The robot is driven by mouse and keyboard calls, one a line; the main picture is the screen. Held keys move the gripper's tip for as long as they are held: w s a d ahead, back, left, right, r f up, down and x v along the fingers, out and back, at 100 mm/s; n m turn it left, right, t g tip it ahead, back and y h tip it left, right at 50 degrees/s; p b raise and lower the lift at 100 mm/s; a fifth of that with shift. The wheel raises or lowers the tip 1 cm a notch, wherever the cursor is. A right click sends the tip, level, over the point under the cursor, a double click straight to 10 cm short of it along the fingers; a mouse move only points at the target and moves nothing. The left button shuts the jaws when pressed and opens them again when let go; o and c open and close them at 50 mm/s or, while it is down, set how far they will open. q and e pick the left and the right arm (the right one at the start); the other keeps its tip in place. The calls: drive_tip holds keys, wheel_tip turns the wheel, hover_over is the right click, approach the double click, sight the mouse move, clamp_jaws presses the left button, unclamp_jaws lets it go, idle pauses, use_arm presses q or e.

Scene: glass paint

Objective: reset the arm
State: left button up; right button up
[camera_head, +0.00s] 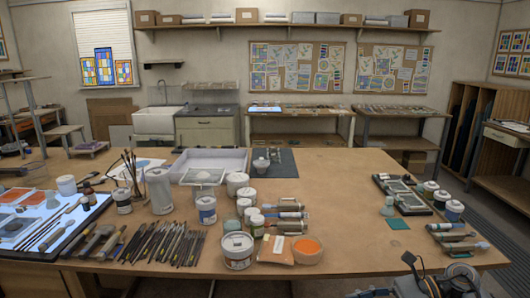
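A dark grey mechanical part of my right arm, seemingly with the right gripper (432,280), shows at the bottom right, in front of the table's near edge. Its fingers cannot be made out, so I cannot tell whether it is open or shut. I see nothing held there. My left arm and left gripper are not in view. The wooden worktable (345,200) spreads across the middle of the view.
Paint jars (237,250), tubes and bottles crowd the table's centre. Brushes (168,243) lie at the front left, near a light panel (50,220). A white tray (210,160) stands behind. Dark trays (403,195) and jars line the right. The tabletop between centre and right is clear.

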drive_tip(key=w+f+m+t, duration=0.6)
drive_tip(key=f+m+t, duration=0.5)
drive_tip(key=m, duration=0.6)
drive_tip(key=s+d+f+m+t+h, duration=0.1)
drive_tip(key=s+d+f+m+h, duration=0.15)
drive_tip(key=f+m, duration=0.45)
drive_tip(key=s+d+f+m+h, duration=0.15)
drive_tip(key=f+m+h, duration=0.3)
drive_tip(key=f, duration=0.45)
drive_tip(key=s+d+f+m+t+h, duration=0.1)
drive_tip(key=s+f+m+h, duration=0.2)
drive_tip(key=f+m, duration=0.45)
drive_tip(key=s+f+m+g+h, duration=0.4)
drive_tip(key=s+f+m+g, duration=0.3)
drive_tip(key=s+f, duration=1.1)
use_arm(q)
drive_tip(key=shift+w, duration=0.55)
use_arm(e)
drive_tip(key=s+a+f+m+g, duration=0.1)
drive_tip(key=s+f+m+g, duration=0.2)
drive_tip(key=s, duration=0.9)
drive_tip(key=s+a+f+m+g, duration=0.1)
drive_tip(key=s+f+m+g, duration=0.1)
drive_tip(key=s, duration=1)
drive_tip(key=shift+s+a+f+m+g, duration=0.25)
drive_tip(key=shift+f+m+g, duration=0.2)
drive_tip(key=shift+m, duration=0.65)
